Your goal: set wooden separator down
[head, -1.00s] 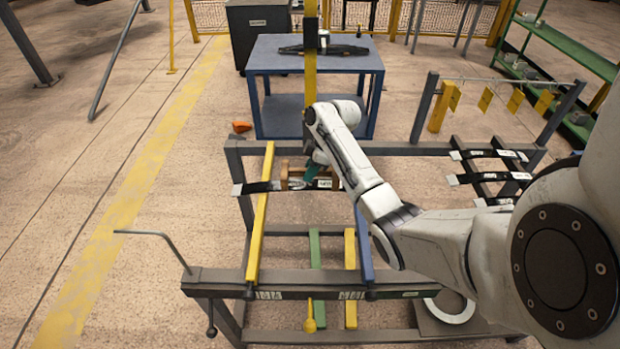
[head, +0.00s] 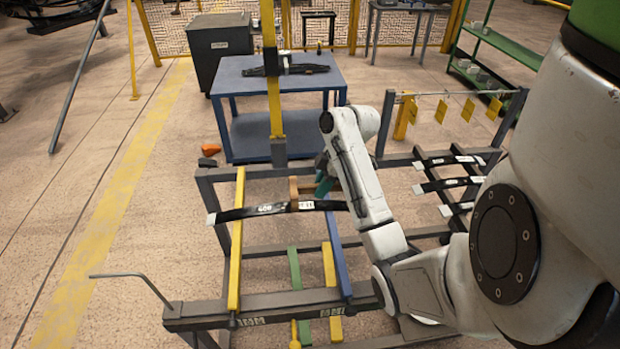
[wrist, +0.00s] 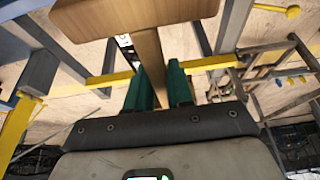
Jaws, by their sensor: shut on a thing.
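The wooden separator shows in the wrist view as a broad light-brown block (wrist: 135,18) with a narrower bar running down between the green fingertips. In the head view only a small brown part of the separator (head: 294,187) shows, just beyond the black leaf spring (head: 265,210). My gripper (wrist: 160,78) is shut on the narrower bar. In the head view my gripper (head: 322,183) is partly hidden by my arm. The leaf spring lies across the yellow rail (head: 237,240) and the blue rail (head: 338,262). I cannot tell whether the separator touches anything beneath.
A yellow upright (head: 274,95) stands just beyond the rack. Behind it is a blue table (head: 235,75) with a dark spring on it. More springs (head: 445,184) lie on the right side of the rack. A bent rod (head: 130,275) juts out at front left.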

